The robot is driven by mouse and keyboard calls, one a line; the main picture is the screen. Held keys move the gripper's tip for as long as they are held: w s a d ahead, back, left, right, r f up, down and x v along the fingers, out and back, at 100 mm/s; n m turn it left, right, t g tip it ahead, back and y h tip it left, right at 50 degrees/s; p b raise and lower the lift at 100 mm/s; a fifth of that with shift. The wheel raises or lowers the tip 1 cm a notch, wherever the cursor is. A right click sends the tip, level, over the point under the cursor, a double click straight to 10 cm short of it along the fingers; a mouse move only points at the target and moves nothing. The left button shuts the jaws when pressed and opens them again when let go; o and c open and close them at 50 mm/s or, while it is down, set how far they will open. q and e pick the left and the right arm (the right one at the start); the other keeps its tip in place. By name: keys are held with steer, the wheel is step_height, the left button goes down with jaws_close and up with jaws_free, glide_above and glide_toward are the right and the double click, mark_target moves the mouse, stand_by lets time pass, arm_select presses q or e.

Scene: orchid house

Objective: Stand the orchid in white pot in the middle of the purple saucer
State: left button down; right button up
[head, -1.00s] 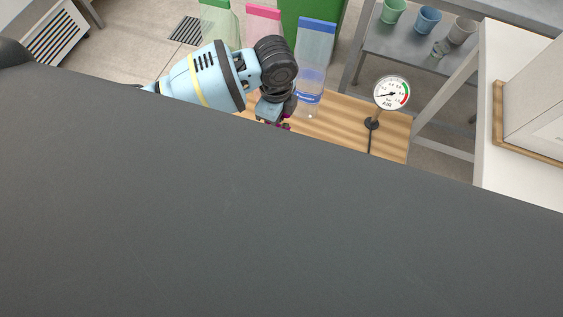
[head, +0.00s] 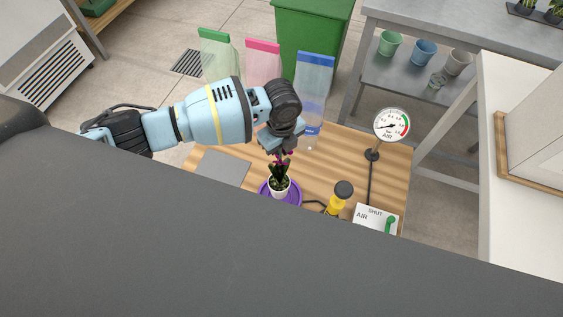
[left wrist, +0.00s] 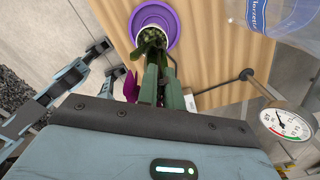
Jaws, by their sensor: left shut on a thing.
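The orchid in white pot (head: 279,189) has dark green leaves and magenta flowers. My left gripper (head: 280,153) is above the pot, shut on the plant's upper part. The purple saucer (head: 265,191) lies on the wooden bench, directly under or behind the pot in the head view. In the left wrist view my fingers (left wrist: 160,82) are closed at the leaves, and the white pot (left wrist: 149,13) shows against the purple saucer (left wrist: 174,25). I cannot tell whether the pot touches the saucer.
Clear bags stand at the back. A dark surface hides the front.

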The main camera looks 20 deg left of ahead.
arm_select(q)
step_height(320, 180, down, 5)
steer(key=shift+r+b, duration=0.2)
steer(key=shift+b, duration=0.1)
stand_by(0.4)
steer(key=c, duration=2)
jaws_free()
steer(key=shift+f, duration=0.2)
steer(key=o, duration=0.5)
steer(key=shift+c, duration=0.2)
steer(key=shift+r, duration=0.1)
